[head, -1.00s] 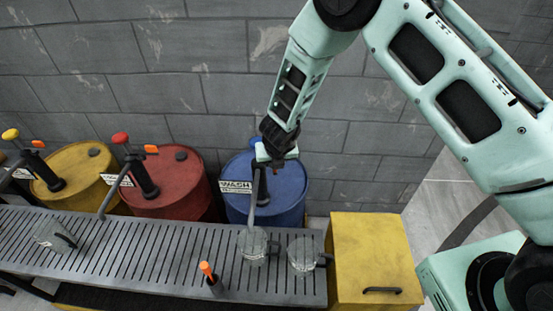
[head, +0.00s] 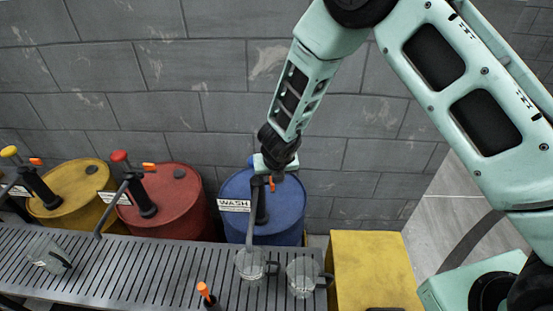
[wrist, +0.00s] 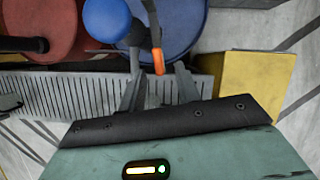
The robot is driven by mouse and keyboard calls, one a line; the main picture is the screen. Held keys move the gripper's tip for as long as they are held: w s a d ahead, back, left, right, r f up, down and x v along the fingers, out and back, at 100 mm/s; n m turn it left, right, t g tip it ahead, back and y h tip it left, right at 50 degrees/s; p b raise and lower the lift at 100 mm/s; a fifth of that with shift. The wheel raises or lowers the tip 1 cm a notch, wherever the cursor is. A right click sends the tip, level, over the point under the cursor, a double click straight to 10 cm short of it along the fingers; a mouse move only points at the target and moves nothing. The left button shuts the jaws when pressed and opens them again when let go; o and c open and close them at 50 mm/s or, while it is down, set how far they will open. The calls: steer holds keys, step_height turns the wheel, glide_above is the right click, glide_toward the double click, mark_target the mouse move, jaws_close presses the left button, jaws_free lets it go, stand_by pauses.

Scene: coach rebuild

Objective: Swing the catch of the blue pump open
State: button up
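The blue pump stands on the blue drum (head: 285,205), with a dark body (head: 262,208) and a spout reaching down over the grate. Its round blue knob (wrist: 107,18) shows in the wrist view. Its orange catch (wrist: 158,61) hangs down there, between and just beyond my two fingers. In the head view the catch (head: 271,184) is a small orange patch below my gripper (head: 268,166). My gripper (wrist: 160,72) is open, with its fingers apart on either side of the catch. I cannot tell whether either finger touches it.
A white WASH label (head: 234,205) sits left of the pump. Red (head: 180,210) and yellow (head: 70,185) drums with similar pumps stand further left. Glass mugs (head: 304,277) stand on the slotted grate (head: 150,270). A yellow box (head: 372,265) stands at the right. A grey wall is behind.

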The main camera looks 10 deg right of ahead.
steer(key=v, duration=1.3)
steer(key=shift+s+r+p, duration=0.15)
steer(key=shift+r+p, duration=0.05)
steer(key=shift+p, duration=0.2)
steer(key=s+a+r+n+y+b, duration=0.1)
steer(key=s+a+n+y+b, duration=0.2)
steer(key=n, duration=0.5)
steer(key=s+a+r+n+g+y+b, duration=0.1)
steer(key=s+a+n+b, duration=0.1)
steer(key=s+n, duration=0.45)
steer(key=s+a+r+n+y+b, duration=0.1)
steer(key=s+a+n+y+b, duration=0.15)
steer(key=n, duration=0.65)
steer(key=s+d+f+n+g+h+b, duration=0.1)
steer(key=s+d+f+n+h+b, duration=0.1)
steer(key=s+d+n, duration=0.3)
steer(key=s+d+f+n+g+h+b, duration=0.2)
steer(key=s+d+n, duration=0.3)
steer(key=s+n, duration=0.6)
steer(key=n+h+b, duration=0.1)
steer(key=n, duration=0.3)
steer(key=shift+d+n+h+b, duration=0.35)
